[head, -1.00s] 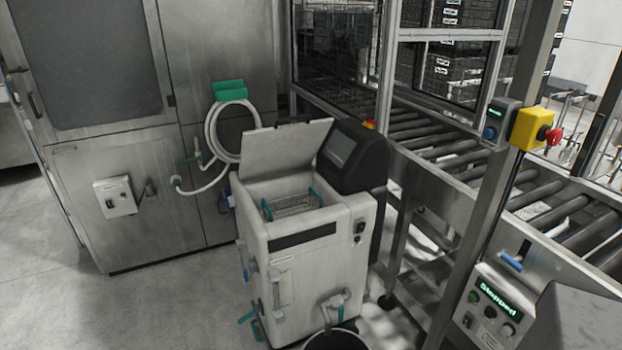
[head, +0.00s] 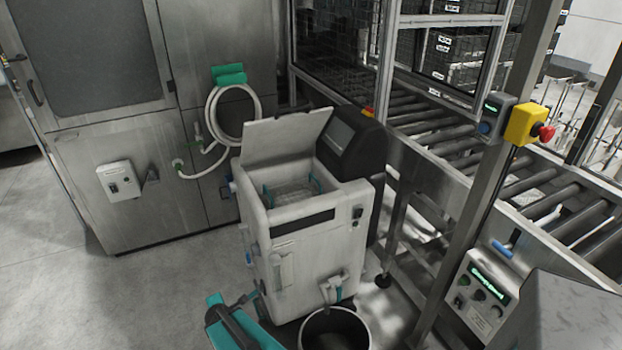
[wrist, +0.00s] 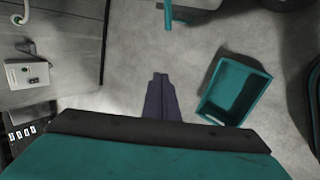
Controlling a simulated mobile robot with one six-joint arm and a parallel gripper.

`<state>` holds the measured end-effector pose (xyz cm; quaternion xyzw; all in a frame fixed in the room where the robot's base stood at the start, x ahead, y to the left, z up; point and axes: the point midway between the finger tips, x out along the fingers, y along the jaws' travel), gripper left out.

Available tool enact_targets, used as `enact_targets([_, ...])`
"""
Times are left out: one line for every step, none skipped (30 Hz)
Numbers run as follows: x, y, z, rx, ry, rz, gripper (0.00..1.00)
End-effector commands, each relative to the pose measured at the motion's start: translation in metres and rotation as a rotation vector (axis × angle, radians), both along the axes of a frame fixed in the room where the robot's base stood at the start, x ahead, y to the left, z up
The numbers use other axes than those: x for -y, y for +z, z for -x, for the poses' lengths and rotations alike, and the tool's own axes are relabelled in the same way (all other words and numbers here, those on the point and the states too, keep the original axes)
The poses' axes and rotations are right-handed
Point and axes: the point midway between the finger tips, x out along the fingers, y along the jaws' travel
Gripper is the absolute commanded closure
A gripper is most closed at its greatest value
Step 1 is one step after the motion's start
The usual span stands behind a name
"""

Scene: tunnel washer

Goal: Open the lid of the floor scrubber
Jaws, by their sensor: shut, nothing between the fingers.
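The floor scrubber (head: 305,255) is a boxy pale grey machine with a dark control console (head: 350,150) at its back right. Its flat grey lid (head: 285,138) stands raised, tilted back over the rear edge, and the top opening shows a wire basket (head: 292,190) with teal handles inside. My gripper (wrist: 160,77) shows in the wrist view as two dark fingers pressed together, empty, above bare floor. The fingers are apart from the lid, which does not show in the wrist view.
A black bucket (head: 335,330) stands in front of the scrubber. A roller conveyor (head: 500,180) and a steel post (head: 475,190) are on the right. A steel cabinet (head: 150,190) with a coiled hose (head: 232,115) is behind left. A teal bin (wrist: 235,92) sits on the floor. Floor at left is clear.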

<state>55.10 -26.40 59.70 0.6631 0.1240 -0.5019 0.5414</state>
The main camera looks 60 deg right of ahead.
Motion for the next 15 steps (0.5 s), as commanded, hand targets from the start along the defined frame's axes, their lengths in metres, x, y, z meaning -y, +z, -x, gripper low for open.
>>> enact_targets([0.019, 0.023, -0.009, 0.029, 0.057, 0.062, 1.0])
enact_targets([0.028, 0.034, -0.015, 0.044, 0.095, 0.102, 1.0])
enact_targets([0.041, 0.049, -0.021, 0.062, 0.148, 0.159, 1.0])
enact_targets([0.05, 0.06, -0.026, 0.075, 0.186, 0.202, 1.0])
enact_targets([0.059, 0.072, -0.03, 0.088, 0.224, 0.247, 1.0])
enact_targets([0.07, 0.088, -0.035, 0.101, 0.274, 0.31, 1.0])
enact_targets([0.08, 0.101, -0.038, 0.111, 0.308, 0.356, 1.0])
enact_targets([0.088, 0.113, -0.041, 0.12, 0.34, 0.403, 1.0])
enact_targets([0.099, 0.129, -0.044, 0.131, 0.382, 0.468, 1.0])
enact_targets([0.106, 0.141, -0.045, 0.135, 0.42, 0.508, 1.0])
enact_targets([0.113, 0.153, -0.047, 0.14, 0.452, 0.555, 1.0])
enact_targets([0.124, 0.168, -0.047, 0.142, 0.491, 0.618, 1.0])
enact_targets([0.131, 0.18, -0.047, 0.143, 0.519, 0.666, 1.0])
enact_targets([0.138, 0.192, -0.046, 0.144, 0.544, 0.712, 1.0])
enact_targets([0.148, 0.207, -0.045, 0.141, 0.577, 0.773, 1.0])
